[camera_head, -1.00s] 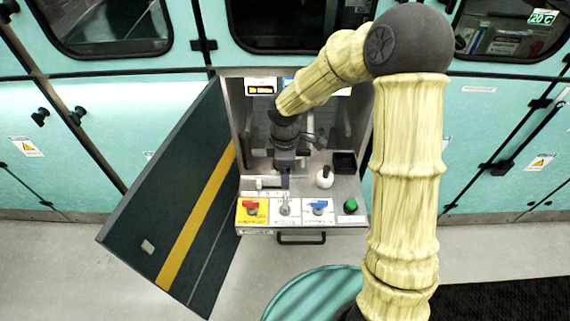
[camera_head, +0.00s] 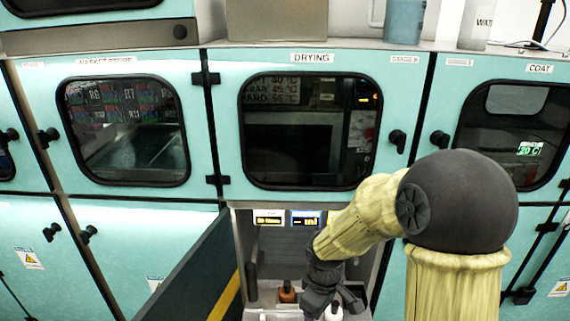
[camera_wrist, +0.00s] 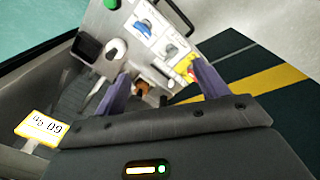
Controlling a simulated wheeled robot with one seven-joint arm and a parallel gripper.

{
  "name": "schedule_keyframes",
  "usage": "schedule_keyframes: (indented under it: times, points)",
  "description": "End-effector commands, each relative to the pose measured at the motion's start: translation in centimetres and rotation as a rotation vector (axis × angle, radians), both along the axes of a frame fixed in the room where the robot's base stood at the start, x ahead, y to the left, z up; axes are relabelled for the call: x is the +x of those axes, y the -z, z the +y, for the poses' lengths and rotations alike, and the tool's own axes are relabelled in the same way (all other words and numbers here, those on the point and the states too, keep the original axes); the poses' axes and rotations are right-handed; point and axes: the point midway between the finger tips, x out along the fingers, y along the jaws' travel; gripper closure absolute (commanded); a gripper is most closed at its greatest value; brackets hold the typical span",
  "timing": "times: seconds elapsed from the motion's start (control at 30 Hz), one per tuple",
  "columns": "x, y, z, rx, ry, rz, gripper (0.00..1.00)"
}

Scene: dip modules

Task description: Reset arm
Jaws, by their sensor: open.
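My gripper (camera_wrist: 160,82) is open and empty in the wrist view, its two purple fingers spread apart. In the head view my dark wrist (camera_head: 322,278) is inside the open bay, and the fingertips are not clear there. A brown bottle (camera_head: 287,292) stands left of my wrist. It also shows in the wrist view (camera_wrist: 142,88), beyond and between my fingers, apart from them as far as I can see.
The open dark door (camera_head: 200,275) with its yellow stripe is at the bay's left. A white bottle (camera_wrist: 115,47), a black tray (camera_wrist: 88,48), a blue switch (camera_wrist: 145,27) and a green button (camera_wrist: 112,3) are on the bay's deck. Lit displays (camera_head: 269,217) are above.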

Motion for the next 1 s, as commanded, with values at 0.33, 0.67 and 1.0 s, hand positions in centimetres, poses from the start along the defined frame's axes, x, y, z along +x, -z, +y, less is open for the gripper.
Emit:
schedule_keyframes:
  times: [0.33,0.67,1.0]
  points:
    - [-6.9,-5.9,-6.4,0.13,0.808,-0.148,0.27]
    - [-7.7,-6.2,-7.0,0.16,0.923,-0.163,0.27]
    - [-7.7,-6.2,-7.0,0.159,0.919,-0.162,0.27]
